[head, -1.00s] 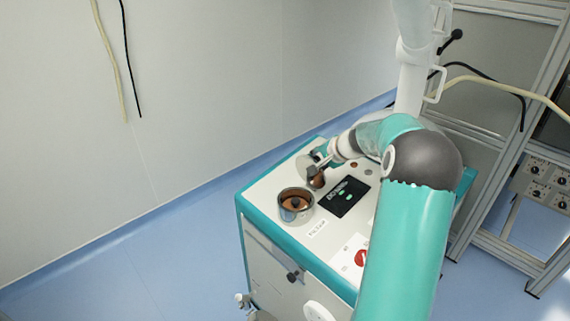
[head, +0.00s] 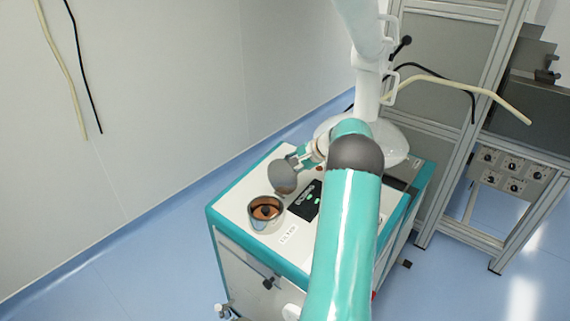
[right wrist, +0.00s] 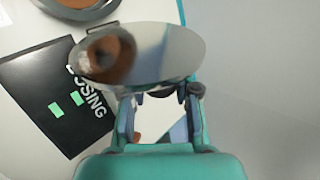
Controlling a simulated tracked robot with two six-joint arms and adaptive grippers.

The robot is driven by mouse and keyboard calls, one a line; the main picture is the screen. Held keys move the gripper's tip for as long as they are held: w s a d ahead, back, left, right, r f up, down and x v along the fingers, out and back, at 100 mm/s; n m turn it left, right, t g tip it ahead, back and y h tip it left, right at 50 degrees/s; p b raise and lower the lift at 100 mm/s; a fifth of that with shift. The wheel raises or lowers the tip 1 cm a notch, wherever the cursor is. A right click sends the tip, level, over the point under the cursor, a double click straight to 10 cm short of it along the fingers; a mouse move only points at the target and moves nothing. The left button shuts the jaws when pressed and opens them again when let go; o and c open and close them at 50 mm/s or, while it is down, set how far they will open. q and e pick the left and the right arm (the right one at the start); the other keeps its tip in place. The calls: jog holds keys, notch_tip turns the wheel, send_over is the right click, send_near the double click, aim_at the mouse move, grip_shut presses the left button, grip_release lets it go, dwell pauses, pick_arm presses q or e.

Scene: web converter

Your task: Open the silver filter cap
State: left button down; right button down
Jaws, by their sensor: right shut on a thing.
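The silver filter cap (head: 285,177) is a shiny round disc. My right gripper (head: 301,160) is shut on its edge and holds it tilted, behind and right of the open filter cup (head: 253,222). In the right wrist view, the cap (right wrist: 175,55) spans the space in front of the fingers (right wrist: 160,95) and mirrors a brown shape. The cup has a silver rim and a brown inside with a dark knob; the cap does not cover it. Part of its rim (right wrist: 74,13) shows at the top of the wrist view. My left gripper is out of view.
The white machine top with teal edges (head: 232,203) carries a black display panel (head: 305,200) beside the cup. A white column (head: 369,100) and a metal frame with hoses (head: 437,100) stand behind on the right. The floor at left is clear.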

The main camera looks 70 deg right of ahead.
jog(key=shift+a+f, duration=0.15)
jog(key=c, duration=0.8)
grip_release()
jog(key=shift+s, duration=0.15)
jog(key=shift+r, duration=0.2)
jog(key=v, duration=1.1)
jog(key=shift+s+r, duration=0.25)
jog(key=shift+s, duration=0.05)
